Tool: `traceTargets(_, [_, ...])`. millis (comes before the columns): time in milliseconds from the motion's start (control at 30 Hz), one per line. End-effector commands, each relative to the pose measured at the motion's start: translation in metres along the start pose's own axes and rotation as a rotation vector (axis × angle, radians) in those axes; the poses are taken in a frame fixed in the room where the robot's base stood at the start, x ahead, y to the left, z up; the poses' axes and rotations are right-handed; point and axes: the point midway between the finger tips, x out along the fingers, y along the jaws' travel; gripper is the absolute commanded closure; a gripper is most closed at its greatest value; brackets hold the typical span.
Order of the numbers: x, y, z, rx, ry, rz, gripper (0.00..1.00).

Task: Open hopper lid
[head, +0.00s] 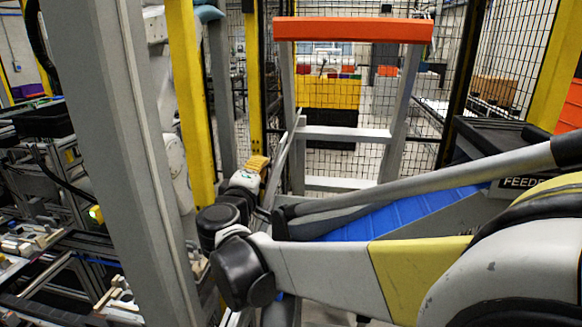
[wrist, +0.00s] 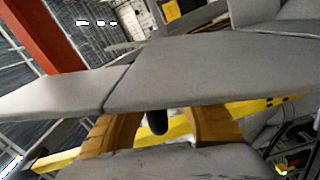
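A thin grey panel, which looks like the hopper lid (head: 284,158), stands tilted and nearly edge-on beside the blue feeder belt in the head view. In the wrist view the grey lid panel (wrist: 200,75) spans the picture, with a seam left of its middle. My gripper (head: 258,163) is just left of the panel, its yellow fingers pointing up and away. In the wrist view my gripper's fingers (wrist: 163,125) are spread apart, and the panel hides their tips. A small dark part shows between them. I cannot tell whether the fingers touch the panel.
A grey frame with an orange top bar (head: 352,29) stands behind, before a mesh fence. The blue belt (head: 405,213) slopes up to the feeder box (head: 525,182). A grey post (head: 125,150) and yellow post (head: 190,100) stand close on the left. Room is tight.

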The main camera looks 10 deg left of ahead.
Motion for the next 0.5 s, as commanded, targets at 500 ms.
traceTargets(500, [0.0000, 0.0001, -0.0008, 0.001, 0.002, 0.000, 0.66])
